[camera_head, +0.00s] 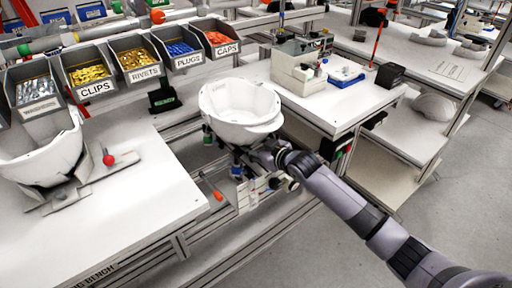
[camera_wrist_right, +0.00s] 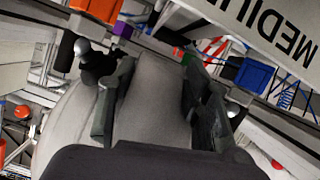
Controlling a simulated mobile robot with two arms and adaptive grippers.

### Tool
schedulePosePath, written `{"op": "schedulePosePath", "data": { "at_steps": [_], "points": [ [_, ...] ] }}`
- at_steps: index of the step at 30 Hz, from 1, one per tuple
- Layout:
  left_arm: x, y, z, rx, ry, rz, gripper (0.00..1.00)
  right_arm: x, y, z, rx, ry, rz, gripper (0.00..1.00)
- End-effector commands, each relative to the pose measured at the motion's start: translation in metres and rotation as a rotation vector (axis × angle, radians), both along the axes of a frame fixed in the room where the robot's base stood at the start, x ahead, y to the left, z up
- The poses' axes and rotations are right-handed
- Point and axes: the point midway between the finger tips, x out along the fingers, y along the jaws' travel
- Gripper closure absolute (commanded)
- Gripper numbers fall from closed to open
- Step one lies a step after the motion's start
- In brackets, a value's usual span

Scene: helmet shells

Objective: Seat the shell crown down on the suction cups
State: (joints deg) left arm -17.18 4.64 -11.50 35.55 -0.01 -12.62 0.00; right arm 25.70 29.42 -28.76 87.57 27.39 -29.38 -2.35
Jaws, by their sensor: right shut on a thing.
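A white helmet shell (camera_head: 238,118) is in the middle of the head view, open side up and crown down. It is above a dark fixture with small parts (camera_head: 240,168), which seems to hold the suction cups. The shell hides most of the cups, so I cannot tell whether the crown touches them. My right gripper (camera_head: 268,152) is at the shell's lower right side and shut on it. The right wrist view shows the pale shell wall (camera_wrist_right: 152,110) between the two dark fingers of the right gripper (camera_wrist_right: 157,78). My left gripper is not in view.
A second white shell (camera_head: 45,155) sits on a grey fixture with a red ball knob (camera_head: 108,160) on the left bench. Labelled bins, among them a clips bin (camera_head: 88,75), line the back. A beige machine (camera_head: 300,65) stands on the right bench.

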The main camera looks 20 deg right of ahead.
Motion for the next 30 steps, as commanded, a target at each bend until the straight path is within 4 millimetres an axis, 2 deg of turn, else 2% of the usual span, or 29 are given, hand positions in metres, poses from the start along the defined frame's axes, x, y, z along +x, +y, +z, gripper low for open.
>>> {"op": "schedulePosePath", "data": {
  "at_steps": [1,4,14,15,25,30],
  "points": [
    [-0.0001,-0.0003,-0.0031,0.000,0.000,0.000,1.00,-0.0040,0.0017,-0.0157,-0.007,0.023,0.003,0.97],
    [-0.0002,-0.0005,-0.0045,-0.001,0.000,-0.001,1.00,-0.0052,0.0019,-0.0220,-0.009,0.030,0.003,0.97],
    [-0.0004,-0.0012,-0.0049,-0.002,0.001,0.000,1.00,-0.0047,0.0006,-0.0223,-0.010,0.028,0.002,0.97],
    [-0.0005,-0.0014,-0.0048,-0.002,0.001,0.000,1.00,-0.0044,0.0004,-0.0218,-0.011,0.027,0.001,0.54],
    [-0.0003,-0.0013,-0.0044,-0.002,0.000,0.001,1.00,-0.0034,0.0006,-0.0181,-0.007,0.021,0.002,0.32],
    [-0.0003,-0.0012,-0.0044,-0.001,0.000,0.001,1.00,-0.0032,0.0006,-0.0173,-0.006,0.019,0.002,0.32]
  ]
}}
